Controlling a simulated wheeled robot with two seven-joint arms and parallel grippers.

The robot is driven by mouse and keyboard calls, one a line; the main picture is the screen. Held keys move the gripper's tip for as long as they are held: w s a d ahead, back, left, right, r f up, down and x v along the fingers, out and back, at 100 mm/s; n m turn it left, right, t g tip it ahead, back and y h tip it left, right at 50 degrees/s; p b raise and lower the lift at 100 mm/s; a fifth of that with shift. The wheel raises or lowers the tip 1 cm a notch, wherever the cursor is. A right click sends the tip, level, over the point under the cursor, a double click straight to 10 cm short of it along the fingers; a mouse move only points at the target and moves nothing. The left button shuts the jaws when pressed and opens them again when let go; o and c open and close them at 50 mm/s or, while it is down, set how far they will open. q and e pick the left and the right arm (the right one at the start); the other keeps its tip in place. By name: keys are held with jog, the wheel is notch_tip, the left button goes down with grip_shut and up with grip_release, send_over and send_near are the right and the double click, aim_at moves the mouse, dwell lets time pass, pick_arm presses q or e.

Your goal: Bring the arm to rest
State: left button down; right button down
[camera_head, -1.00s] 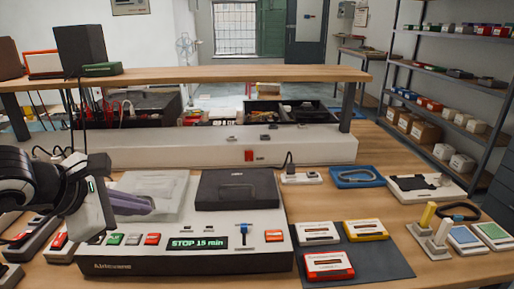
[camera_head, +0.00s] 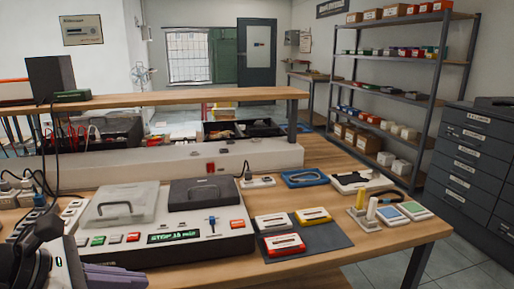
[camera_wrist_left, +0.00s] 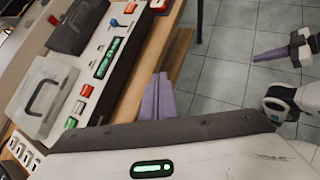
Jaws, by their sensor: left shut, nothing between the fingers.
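My left gripper (camera_head: 115,276) is at the lower left of the head view, in front of the tape deck's front edge. Its purple fingers are together and empty. In the left wrist view the fingers (camera_wrist_left: 158,98) hang beside the deck's front, over the table's edge and apart from the buttons. My right gripper (camera_wrist_left: 270,53) shows at the right of the left wrist view, over the floor; its jaw gap cannot be made out. The tape deck (camera_head: 205,247) stands on the wooden table (camera_head: 400,236), with a green display reading STOP 15 min.
Several cassettes, red (camera_head: 285,245) and yellow (camera_head: 313,215) among them, lie on a dark mat (camera_head: 330,236) right of the deck. Tiled floor (camera_head: 465,262) is free at the right.

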pick_arm(q)
jog(key=s+d+r+n+t+h, duration=0.2)
jog(key=s+d+n+t+h, duration=0.1)
jog(key=d+n+h, duration=0.8)
jog(key=a+f+n+t+y, duration=0.35)
jog(key=f+n+y, duration=0.35)
jog(key=f+n, duration=0.45)
jog(key=a+f+n+t+y, duration=0.2)
jog(key=a+f+n+y, duration=0.35)
jog(key=n, duration=0.85)
jog(key=s+d+f+n+g+y, duration=0.1)
jog(key=s+d+f+n+g, duration=0.1)
jog(key=s+f, duration=0.4)
jog(key=s+d+f+n+g+y, duration=0.1)
jog(key=s+f+n+g, duration=0.4)
jog(key=f, duration=0.9)
jog(key=shift+s+d+n, duration=0.55)
jog(key=shift+s+d, duration=0.05)
jog(key=shift+s, duration=0.6)
jog(key=shift+r, duration=0.1)
